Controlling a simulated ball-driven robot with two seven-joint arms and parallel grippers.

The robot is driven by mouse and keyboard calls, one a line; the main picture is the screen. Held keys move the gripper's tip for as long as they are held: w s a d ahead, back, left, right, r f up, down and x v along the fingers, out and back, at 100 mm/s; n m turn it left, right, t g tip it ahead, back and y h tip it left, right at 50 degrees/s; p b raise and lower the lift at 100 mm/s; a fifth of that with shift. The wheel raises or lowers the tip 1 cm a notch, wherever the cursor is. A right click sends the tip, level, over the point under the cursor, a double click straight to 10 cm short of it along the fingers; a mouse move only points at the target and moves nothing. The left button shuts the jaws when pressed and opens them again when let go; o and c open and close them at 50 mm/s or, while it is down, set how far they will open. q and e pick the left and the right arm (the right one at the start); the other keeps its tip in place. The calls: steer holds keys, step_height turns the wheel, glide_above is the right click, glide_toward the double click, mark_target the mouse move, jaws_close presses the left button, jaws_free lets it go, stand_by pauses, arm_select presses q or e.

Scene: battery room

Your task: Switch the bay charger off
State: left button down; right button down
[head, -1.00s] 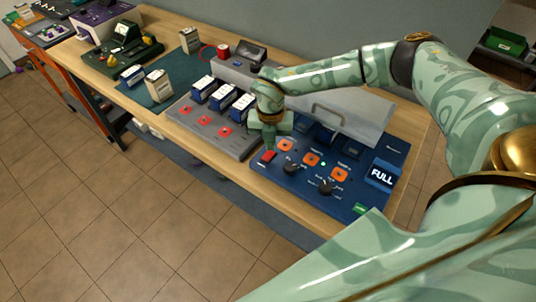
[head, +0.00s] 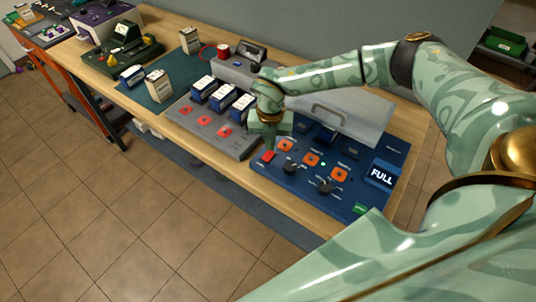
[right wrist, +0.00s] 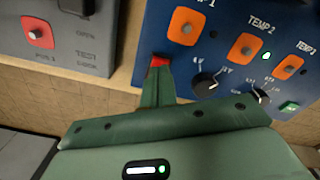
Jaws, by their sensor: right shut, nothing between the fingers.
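The blue bay charger panel (head: 285,185) lies on the bench, with orange-framed knobs, two black dials (head: 291,168) and a display reading FULL (head: 382,175). A small red switch (head: 268,156) sits at its left edge; it also shows in the right wrist view (right wrist: 159,61). A small green lamp (right wrist: 267,55) is lit on the panel. My right gripper (head: 270,147) is shut and empty, its fingertips at the red switch. In the right wrist view the fingers (right wrist: 158,78) hide part of the switch; I cannot tell whether they touch it. My left gripper is not in view.
A grey test dock (head: 215,135) with blue-and-white batteries and red buttons stands just left of the panel. A grey cover with a handle (head: 330,113) is behind the panel. Farther left are a dark mat (head: 170,98) with small boxes and a green device (head: 125,50).

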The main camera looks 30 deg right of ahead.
steer(key=shift+f+b, duration=0.45)
steer(key=shift+f, duration=0.5)
stand_by(0.6)
steer(key=shift+s, duration=0.1)
step_height(320, 180, up, 7)
steer(key=p, duration=0.7)
steer(key=shift+r, duration=0.1)
stand_by(0.3)
